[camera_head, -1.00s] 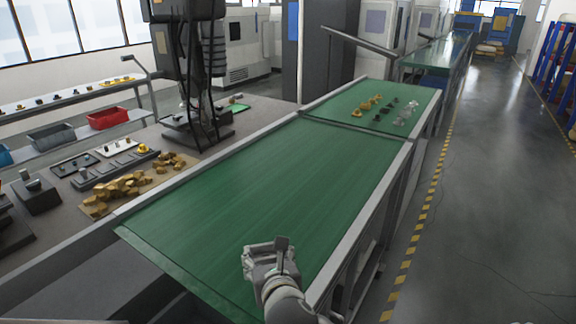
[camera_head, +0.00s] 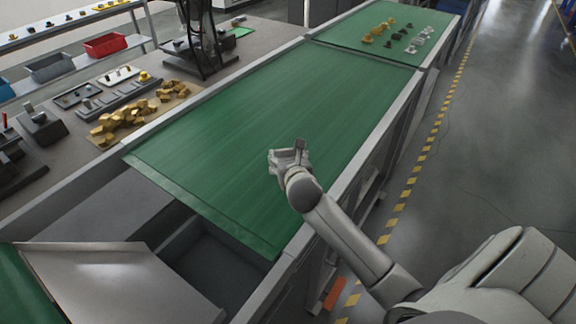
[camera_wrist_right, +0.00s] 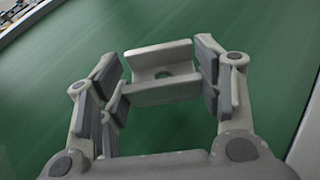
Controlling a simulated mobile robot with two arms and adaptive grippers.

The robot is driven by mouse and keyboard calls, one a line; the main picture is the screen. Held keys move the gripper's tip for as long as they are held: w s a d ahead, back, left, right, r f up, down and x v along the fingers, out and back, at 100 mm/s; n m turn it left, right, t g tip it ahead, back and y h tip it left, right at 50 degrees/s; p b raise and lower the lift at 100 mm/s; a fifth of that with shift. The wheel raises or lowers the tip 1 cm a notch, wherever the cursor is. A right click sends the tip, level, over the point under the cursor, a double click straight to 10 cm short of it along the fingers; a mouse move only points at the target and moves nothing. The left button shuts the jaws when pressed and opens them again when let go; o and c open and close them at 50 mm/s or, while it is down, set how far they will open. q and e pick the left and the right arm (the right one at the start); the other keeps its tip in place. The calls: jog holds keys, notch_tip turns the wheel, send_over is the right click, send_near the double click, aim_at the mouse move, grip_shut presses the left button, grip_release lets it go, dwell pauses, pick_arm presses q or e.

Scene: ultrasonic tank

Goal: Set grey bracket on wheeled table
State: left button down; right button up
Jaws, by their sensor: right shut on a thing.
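The grey bracket (camera_wrist_right: 158,92) is a channel-shaped piece with a hole in its base. In the right wrist view it spans the gap between the two fingers of my right gripper (camera_wrist_right: 165,80), which is shut on it. In the head view my right gripper (camera_head: 290,158) is above the green surface (camera_head: 240,120), near its right edge. The bracket is too small there to tell clearly from the fingers. No wheels show on any table, so I cannot tell which one is the wheeled table. My left gripper is not in view.
Several yellow, black and clear parts (camera_head: 388,42) stand at the far end of the green surface. Brown blocks (camera_head: 125,118) lie on the left bench, with a red bin (camera_head: 105,45) behind. A metal plate (camera_head: 110,285) and an open gap are at the near left. Most of the green surface is clear.

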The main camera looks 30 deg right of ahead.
jog(key=shift+w+d+f, duration=0.1)
jog(key=shift+w+f, duration=0.05)
jog(key=shift+f, duration=0.05)
notch_tip(320, 180, down, 3)
jog(key=shift+w+d+f+p, duration=0.1)
jog(key=shift+f+p, duration=0.1)
jog(key=shift+p, duration=0.2)
jog(key=o, duration=1.2)
jog(key=shift+f, duration=0.1)
jog(key=b+v, duration=0.1)
jog(key=v, duration=1.1)
